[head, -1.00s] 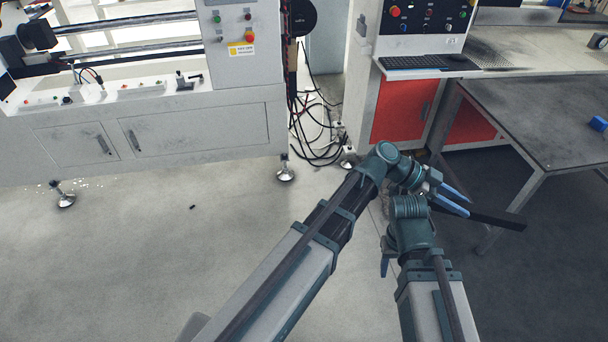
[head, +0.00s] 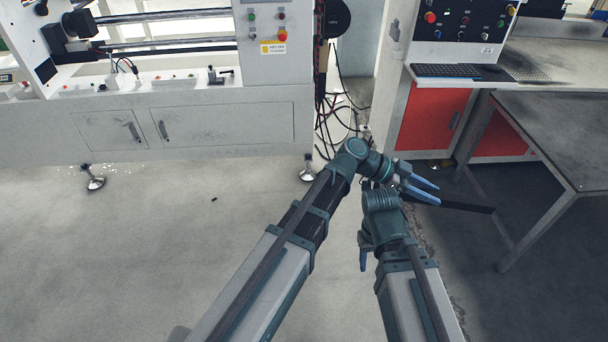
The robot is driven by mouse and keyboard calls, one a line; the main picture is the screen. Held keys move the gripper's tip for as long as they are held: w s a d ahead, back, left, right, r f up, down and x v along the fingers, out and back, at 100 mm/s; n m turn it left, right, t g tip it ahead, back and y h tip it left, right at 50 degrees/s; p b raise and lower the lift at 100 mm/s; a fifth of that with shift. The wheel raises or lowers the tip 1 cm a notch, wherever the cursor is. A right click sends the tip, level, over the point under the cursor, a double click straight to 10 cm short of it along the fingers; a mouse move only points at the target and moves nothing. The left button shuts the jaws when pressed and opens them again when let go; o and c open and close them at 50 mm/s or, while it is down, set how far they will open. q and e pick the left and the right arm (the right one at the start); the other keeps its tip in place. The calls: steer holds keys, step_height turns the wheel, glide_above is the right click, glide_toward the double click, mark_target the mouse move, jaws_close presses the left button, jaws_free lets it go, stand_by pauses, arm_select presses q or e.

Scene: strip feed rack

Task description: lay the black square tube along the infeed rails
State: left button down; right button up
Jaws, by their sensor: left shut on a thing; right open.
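The black square tube (head: 467,207) shows as a dark bar reaching right from my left gripper (head: 438,196), above the floor. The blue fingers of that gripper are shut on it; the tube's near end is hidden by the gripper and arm. My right gripper (head: 363,259) hangs at the left side of my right arm's wrist. It is open and empty, with one blue finger clearly visible. Long dark horizontal rails (head: 175,46) run across the pale machine at upper left. I cannot tell for sure that these are the infeed rails.
A pale machine cabinet (head: 230,125) fills the upper left. Loose black cables (head: 345,120) hang beside it. A red-doored console (head: 432,118) with a keyboard (head: 445,71) stands right of them. A grey table (head: 575,140) is at the right.

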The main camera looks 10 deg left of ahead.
arm_select(q)
steer(key=shift+r, duration=0.15)
step_height(320, 180, up, 3)
steer(key=p, duration=0.2)
steer(key=shift+f+p, duration=0.2)
steer(key=shift+p, duration=0.2)
steer(key=shift+f, duration=0.15)
